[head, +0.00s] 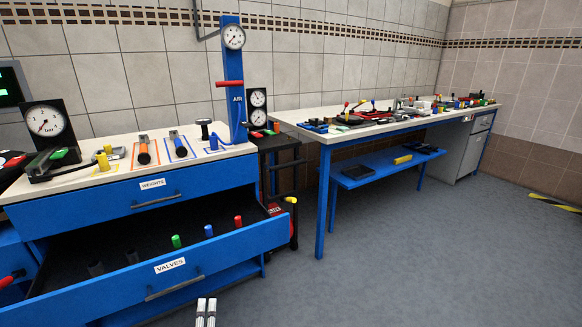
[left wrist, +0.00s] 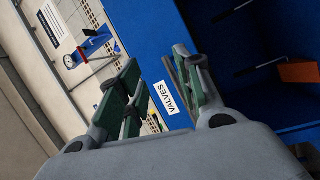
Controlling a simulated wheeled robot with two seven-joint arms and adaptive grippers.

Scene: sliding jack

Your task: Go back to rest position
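My left gripper (head: 206,305) shows at the bottom edge of the head view, with two pale fingertips in front of the open drawer marked VALVES (head: 215,246). In the left wrist view the gripper (left wrist: 157,80) has its green-padded fingers spread apart with nothing between them. The white VALVES label (left wrist: 165,98) shows behind the gap, and the gripper appears clear of the drawer front. The drawer holds a green (head: 176,241), a blue (head: 209,230) and a red (head: 238,221) valve piece, plus dark ones. My right gripper is not in view.
The blue cabinet's white top (head: 95,172) holds gauges, tools and the blue AIR post (head: 232,85). A long workbench (head: 325,137) with many parts stands at the right back. A small dark cart stands between them. The grey floor (head: 420,265) at right is clear.

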